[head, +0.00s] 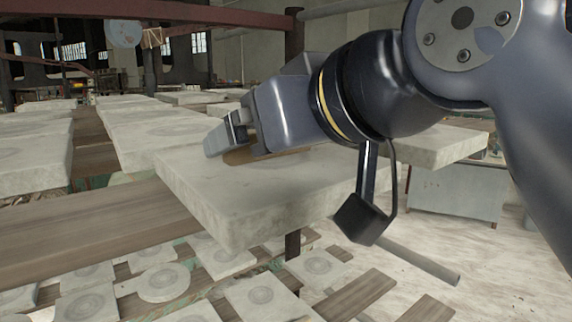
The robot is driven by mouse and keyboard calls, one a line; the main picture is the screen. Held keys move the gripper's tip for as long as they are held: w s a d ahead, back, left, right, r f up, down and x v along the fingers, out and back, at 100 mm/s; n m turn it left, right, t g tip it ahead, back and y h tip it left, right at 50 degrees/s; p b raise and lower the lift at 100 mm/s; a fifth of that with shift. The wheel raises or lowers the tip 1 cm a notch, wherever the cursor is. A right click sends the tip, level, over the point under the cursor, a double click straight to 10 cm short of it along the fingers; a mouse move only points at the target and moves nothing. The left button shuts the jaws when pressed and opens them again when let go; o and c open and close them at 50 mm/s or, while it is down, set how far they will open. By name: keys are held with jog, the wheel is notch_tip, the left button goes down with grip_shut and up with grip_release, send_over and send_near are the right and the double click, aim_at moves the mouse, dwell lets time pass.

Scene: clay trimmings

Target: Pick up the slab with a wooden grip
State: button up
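A thick pale grey slab (250,200) lies level in the middle of the head view, its near corner toward me. My gripper (228,136) is low over the slab's far part, pointing left. A flat brown, wood-coloured piece (238,157) shows just under and beside my gripper on the slab; it may be the wooden grip, but most of it is hidden behind my gripper and wrist. The finger gap is not clear from this side, so I cannot tell whether the fingers touch or hold the brown piece.
More pale slabs (150,137) lie at left on wooden planks (90,232). Below are several small square tiles with round marks (262,296). A grey-green cabinet (455,193) stands at right. A red-brown post (294,38) stands behind. Pale floor at lower right is partly open.

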jog(key=c, duration=0.9)
jog(key=shift+r, duration=0.15)
jog(key=shift+c, duration=0.3)
jog(key=shift+r, duration=0.1)
